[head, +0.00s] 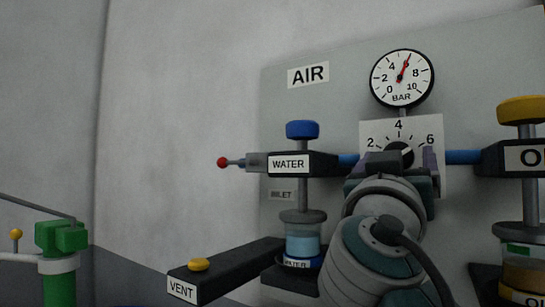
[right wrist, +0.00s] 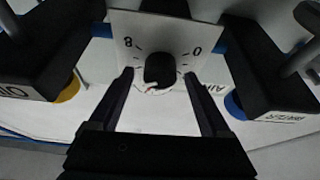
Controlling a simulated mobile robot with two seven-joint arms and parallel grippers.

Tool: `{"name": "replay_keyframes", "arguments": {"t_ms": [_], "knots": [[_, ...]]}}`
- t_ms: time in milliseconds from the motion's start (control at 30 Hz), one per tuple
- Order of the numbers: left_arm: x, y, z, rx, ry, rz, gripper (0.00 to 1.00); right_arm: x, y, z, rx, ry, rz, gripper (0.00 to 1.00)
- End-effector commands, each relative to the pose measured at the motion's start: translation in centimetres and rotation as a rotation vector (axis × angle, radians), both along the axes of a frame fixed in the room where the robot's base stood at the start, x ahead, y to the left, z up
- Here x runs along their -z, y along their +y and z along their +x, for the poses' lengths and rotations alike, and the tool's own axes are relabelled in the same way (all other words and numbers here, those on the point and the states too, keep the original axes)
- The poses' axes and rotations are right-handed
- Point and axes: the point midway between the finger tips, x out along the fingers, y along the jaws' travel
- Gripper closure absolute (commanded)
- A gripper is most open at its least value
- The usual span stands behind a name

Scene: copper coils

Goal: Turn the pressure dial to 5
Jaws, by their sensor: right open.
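The pressure dial is a dark round knob (head: 399,150) on a white number plate (head: 432,130), below a round BAR gauge (head: 388,90). The plate's 2, 4 and 6 show in the head view. In the right wrist view, the knob (right wrist: 159,69) sits on the plate, with 8 and 0 visible. The gauge's red needle points up and slightly right, near the 6. My right gripper (head: 402,167) is open, with one finger on each side of the knob; gaps show between fingers and knob in the right wrist view (right wrist: 158,78). The knob's pointer is unclear. My left gripper is out of view.
A WATER unit (head: 289,164) with a blue cap stands left of the dial, an oil unit (head: 522,157) with a yellow cap right. A black VENT lever (head: 228,270) juts out low left. A red-tipped rod (head: 223,162) sticks out left. A green valve (head: 61,237) is far left.

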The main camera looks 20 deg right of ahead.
Motion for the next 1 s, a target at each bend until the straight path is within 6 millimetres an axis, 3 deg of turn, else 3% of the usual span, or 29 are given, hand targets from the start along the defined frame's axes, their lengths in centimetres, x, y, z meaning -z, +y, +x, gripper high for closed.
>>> {"name": "replay_keyframes", "arguments": {"t_ms": [133, 833, 1000], "knots": [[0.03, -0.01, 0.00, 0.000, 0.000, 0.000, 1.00, 0.03, 0.01, -0.01, 0.000, 0.000, 0.000, 0.19], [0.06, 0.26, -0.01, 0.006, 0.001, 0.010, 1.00, 0.02, 0.03, -0.04, 0.000, 0.000, 0.000, 0.98], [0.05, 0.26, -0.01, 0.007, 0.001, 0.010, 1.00, 0.01, 0.03, -0.04, 0.000, 0.002, -0.003, 1.00]]}}
